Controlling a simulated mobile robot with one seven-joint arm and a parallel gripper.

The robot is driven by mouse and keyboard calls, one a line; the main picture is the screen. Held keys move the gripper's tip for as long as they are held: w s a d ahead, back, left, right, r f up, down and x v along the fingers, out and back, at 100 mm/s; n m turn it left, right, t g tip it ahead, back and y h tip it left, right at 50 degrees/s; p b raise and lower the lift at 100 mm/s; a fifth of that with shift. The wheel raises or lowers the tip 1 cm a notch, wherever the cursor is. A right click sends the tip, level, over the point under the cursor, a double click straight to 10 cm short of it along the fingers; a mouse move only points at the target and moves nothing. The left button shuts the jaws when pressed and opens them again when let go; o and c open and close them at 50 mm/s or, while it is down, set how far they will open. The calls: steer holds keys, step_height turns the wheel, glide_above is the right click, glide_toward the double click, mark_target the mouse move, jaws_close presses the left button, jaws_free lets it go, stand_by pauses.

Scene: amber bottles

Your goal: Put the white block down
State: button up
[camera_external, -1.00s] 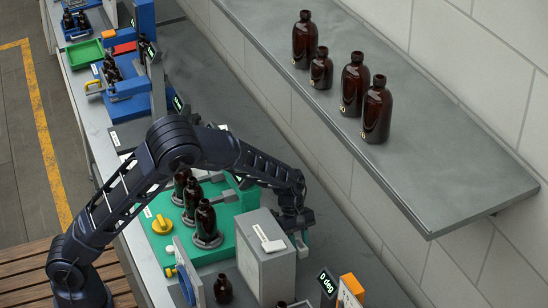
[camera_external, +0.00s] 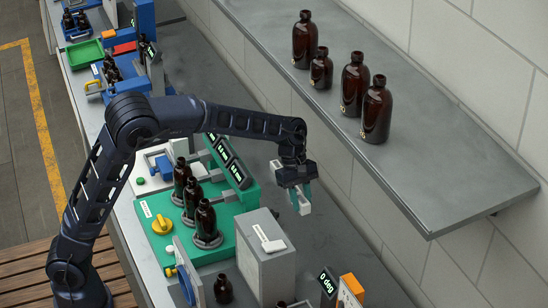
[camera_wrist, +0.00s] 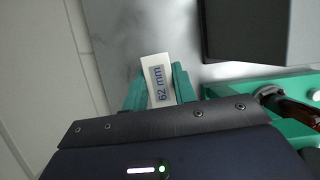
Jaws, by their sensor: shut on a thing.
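The white block (camera_wrist: 155,66), marked "62 mm", is between the green fingers of my gripper (camera_wrist: 160,92) in the wrist view. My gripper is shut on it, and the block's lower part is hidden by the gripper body. In the external view the block (camera_external: 304,202) hangs below my gripper (camera_external: 300,198), which points down beside the wall. The block appears to be above the grey bench (camera_external: 338,262), apart from it.
A grey box (camera_external: 265,270) with a small white piece (camera_external: 269,241) on top stands in front of my gripper. A green fixture (camera_external: 220,252) holds amber bottles (camera_external: 206,219) to the left. A wall shelf (camera_external: 440,188) with several bottles overhangs at right. Bare bench lies behind the box.

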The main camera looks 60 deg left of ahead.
steer(key=shift+r, duration=0.5)
steer(key=shift+w+a+r, duration=0.15)
steer(key=shift+r, duration=0.05)
glide_above(312, 221)
steer(key=a, duration=0.1)
steer(key=shift+m, duration=0.3)
step_height(312, 221, down, 20)
steer(key=shift+a+r, duration=0.15)
steer(key=shift+r, duration=0.05)
steer(key=o, duration=1)
steer(key=shift+f, duration=0.1)
steer(key=v, duration=1.2)
steer(key=shift+w, duration=0.1)
